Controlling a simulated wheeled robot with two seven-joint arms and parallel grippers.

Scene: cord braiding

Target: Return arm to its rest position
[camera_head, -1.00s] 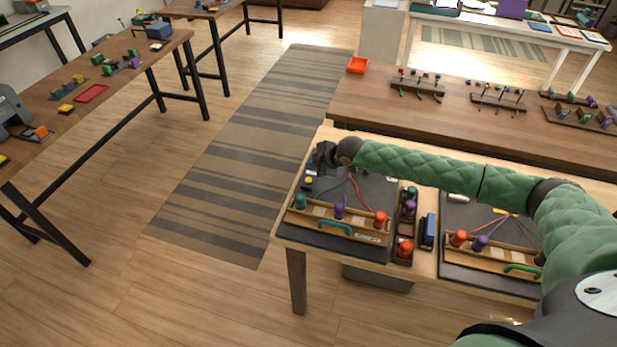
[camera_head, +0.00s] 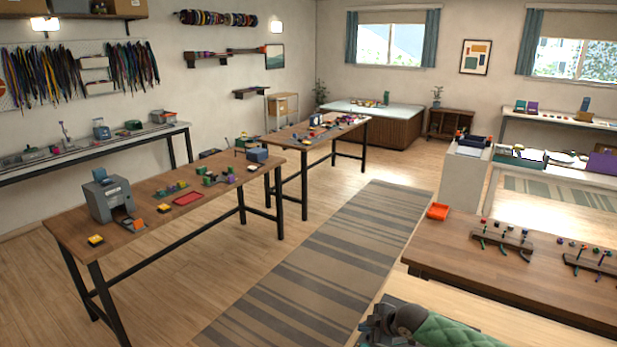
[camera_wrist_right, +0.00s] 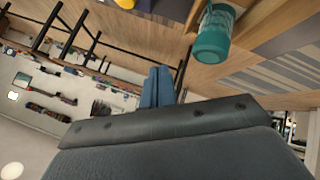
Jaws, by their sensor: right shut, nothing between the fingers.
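My left gripper is in no view.
A striped rug (camera_head: 320,260) lies on clear floor to the left. Another work table (camera_head: 165,205) with a grey machine (camera_head: 108,196) stands farther left.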

